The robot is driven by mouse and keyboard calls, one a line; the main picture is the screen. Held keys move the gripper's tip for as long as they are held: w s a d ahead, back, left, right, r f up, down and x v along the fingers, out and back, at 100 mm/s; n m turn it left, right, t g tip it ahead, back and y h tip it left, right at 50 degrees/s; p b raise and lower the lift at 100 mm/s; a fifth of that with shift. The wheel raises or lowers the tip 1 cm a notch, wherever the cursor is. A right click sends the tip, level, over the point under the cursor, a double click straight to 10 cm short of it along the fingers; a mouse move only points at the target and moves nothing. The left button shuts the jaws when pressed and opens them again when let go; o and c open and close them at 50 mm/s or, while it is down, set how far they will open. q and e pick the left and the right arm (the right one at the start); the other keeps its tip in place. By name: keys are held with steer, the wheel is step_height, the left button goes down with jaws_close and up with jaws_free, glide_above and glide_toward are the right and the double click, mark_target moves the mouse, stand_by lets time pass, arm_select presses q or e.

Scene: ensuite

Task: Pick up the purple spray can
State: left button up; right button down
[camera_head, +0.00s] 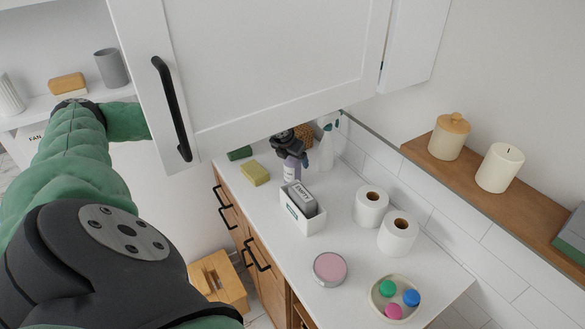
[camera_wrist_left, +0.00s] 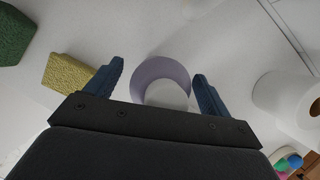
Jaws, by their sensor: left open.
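The purple spray can (camera_head: 291,172) stands on the white counter, partly hidden from above by my left gripper (camera_head: 292,158) in the head view. In the left wrist view the can (camera_wrist_left: 161,72) shows as a pale purple round with a whitish disc, between the two blue fingers. My left gripper (camera_wrist_left: 158,74) is open, with a gap on each side of the can; I cannot tell whether either finger touches it. The cabinet door hides the arm behind the gripper. My right gripper is not in view.
A white box (camera_head: 303,222) holding a grey item stands just in front of the can. A yellow sponge (camera_head: 255,173) lies to its left. Two paper rolls (camera_head: 370,208) stand to the right. A white cabinet door (camera_head: 255,70) hangs over the back of the counter.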

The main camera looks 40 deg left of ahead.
arm_select(q)
steer(key=c, duration=1.5)
